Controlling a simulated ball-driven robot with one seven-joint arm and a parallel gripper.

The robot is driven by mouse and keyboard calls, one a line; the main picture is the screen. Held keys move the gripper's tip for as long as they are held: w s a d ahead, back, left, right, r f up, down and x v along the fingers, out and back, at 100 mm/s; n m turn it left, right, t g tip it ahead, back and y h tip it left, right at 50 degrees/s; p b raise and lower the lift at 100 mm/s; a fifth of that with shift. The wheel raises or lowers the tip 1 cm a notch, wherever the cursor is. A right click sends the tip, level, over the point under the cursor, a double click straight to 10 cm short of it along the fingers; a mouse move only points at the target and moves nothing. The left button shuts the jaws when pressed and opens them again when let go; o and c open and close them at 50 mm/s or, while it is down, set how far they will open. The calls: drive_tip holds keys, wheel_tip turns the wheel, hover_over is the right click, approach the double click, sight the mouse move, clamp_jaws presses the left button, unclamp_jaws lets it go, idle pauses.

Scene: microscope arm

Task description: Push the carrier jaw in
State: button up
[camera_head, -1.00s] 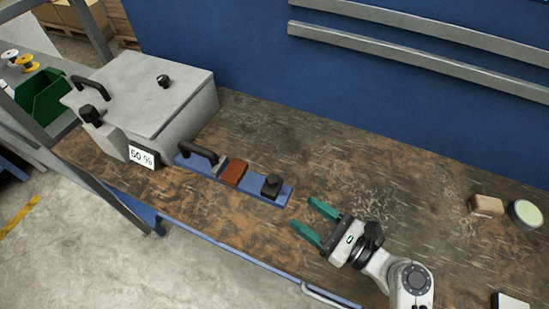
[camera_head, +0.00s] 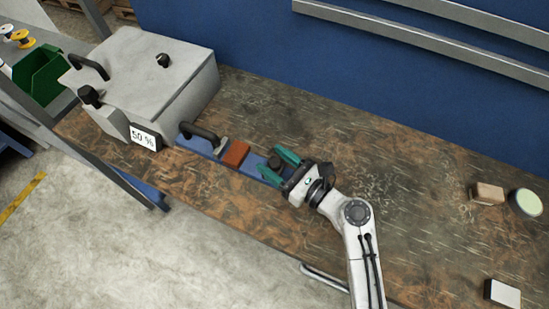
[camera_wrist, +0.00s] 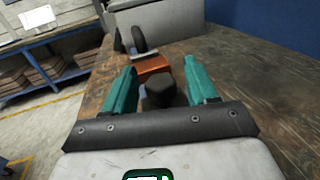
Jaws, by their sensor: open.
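The blue carrier (camera_head: 250,165) lies on the workbench beside the grey box. It has a black handle (camera_head: 200,134) at its left end, a reddish-brown block (camera_head: 237,154) in the middle and a black knob (camera_head: 276,161) near its right end. I cannot tell for sure which part is the jaw. My gripper (camera_head: 280,164) is open at the right end, its green fingers on either side of the knob. In the wrist view the knob (camera_wrist: 159,94) stands between the fingers, with gaps on both sides. The block (camera_wrist: 153,66) is just beyond it.
The grey lidded box (camera_head: 150,75) with a "50 %" sign (camera_head: 145,137) stands at the carrier's left end. A brown block (camera_head: 487,193), a round pale-topped thing (camera_head: 525,203) and a white-topped box (camera_head: 502,293) sit at the right. The bench between is clear.

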drive_tip(key=shift+w+a, duration=0.1)
drive_tip(key=shift+a, duration=0.05)
clamp_jaws()
idle(0.5)
